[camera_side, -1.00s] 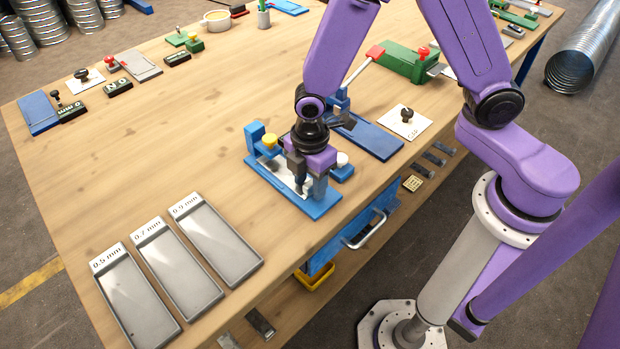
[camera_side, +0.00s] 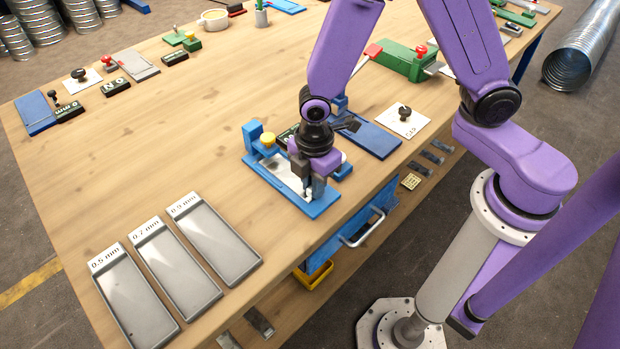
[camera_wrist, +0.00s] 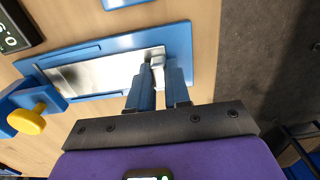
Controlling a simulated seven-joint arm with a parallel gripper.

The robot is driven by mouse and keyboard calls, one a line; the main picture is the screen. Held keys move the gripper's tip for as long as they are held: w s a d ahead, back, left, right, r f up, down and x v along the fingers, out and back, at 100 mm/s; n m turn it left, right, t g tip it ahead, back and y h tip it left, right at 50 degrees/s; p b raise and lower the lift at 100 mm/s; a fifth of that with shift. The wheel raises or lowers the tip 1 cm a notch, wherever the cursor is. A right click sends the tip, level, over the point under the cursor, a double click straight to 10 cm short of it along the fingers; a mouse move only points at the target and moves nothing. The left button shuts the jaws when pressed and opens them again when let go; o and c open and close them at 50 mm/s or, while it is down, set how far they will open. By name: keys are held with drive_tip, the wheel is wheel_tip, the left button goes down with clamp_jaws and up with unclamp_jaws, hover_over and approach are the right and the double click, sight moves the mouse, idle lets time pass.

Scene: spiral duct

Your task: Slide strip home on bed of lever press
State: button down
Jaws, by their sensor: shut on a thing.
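A shiny metal strip (camera_wrist: 100,72) lies flat on the blue bed (camera_wrist: 178,40) in the wrist view, along a raised blue side rail. In the side view the strip (camera_side: 285,173) shows partly beside my gripper on the bed (camera_side: 325,203). My gripper (camera_wrist: 158,72) points down at one end of the strip, with its fingers closed around a small pale piece at that end. In the side view my gripper (camera_side: 306,188) stands over the bed's near right end and hides part of it. A yellow knob (camera_wrist: 27,122) on a blue block stands at the opposite end.
Three grey trays marked in millimetres, such as the 0.9 mm tray (camera_side: 212,238), lie left of the bed. A blue plate (camera_side: 372,138) and a white card with a black knob (camera_side: 405,118) lie right. A green red-handled tool (camera_side: 405,62) stands behind. The table edge is close in front.

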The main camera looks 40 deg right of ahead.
drive_tip(key=shift+s+r, duration=0.1)
drive_tip(key=shift+s, duration=1.85)
drive_tip(key=shift+r, duration=0.1)
wheel_tip(320, 180, up, 7)
